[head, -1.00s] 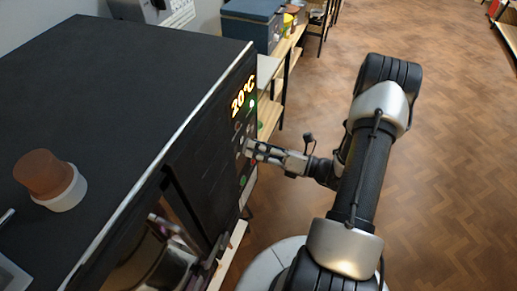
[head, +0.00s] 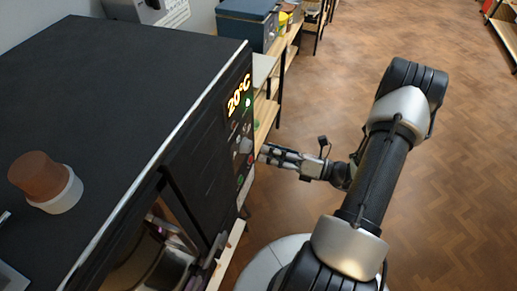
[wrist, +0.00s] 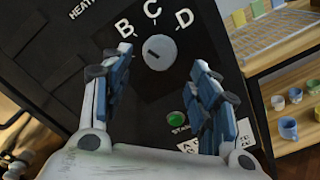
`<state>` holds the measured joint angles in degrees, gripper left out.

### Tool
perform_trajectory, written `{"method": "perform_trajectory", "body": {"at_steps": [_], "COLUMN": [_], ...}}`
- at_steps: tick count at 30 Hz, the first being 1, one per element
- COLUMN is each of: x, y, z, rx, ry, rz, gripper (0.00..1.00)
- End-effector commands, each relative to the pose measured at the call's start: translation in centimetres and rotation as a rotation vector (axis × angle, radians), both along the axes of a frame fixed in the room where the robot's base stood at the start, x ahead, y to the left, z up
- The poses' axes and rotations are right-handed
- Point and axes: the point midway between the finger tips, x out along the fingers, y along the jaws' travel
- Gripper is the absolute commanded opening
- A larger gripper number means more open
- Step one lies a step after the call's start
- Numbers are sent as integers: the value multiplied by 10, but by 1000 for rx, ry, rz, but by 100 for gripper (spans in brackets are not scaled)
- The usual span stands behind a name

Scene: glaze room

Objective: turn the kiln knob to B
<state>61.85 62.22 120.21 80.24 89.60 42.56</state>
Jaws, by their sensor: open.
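The kiln (head: 110,100) is a large black box filling the left of the head view. Its front panel shows a lit 20°C display (head: 238,97). The kiln knob (wrist: 161,52) is a round grey dial with a short dark mark left of its centre. Letters B, C and D arc above it in the wrist view; B (wrist: 125,28) is at upper left. I cannot tell exactly which letter the mark points to. My gripper (head: 263,153) is open and empty in front of the panel, apart from it. In the wrist view its fingers frame the knob from either side without holding it.
A green start button (wrist: 177,117) sits below the knob. A brown-and-white pot (head: 46,182) stands on the kiln top. Shelves with cups (wrist: 288,128) are to the right in the wrist view. The wooden floor right of my arm is clear.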

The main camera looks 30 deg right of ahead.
Motion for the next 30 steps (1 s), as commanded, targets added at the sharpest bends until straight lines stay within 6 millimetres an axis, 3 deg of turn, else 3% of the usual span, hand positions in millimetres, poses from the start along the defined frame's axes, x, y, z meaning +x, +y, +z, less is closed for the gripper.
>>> {"method": "perform_trajectory", "body": {"at_steps": [6, 12, 30], "x": [-35, -51, -53], "y": [-28, -40, -41], "z": [0, 0, 0], "rx": [0, 1, 1], "ry": [1, 1, 1], "rz": [-4, 0, 1], "gripper": [55, 55, 55]}}
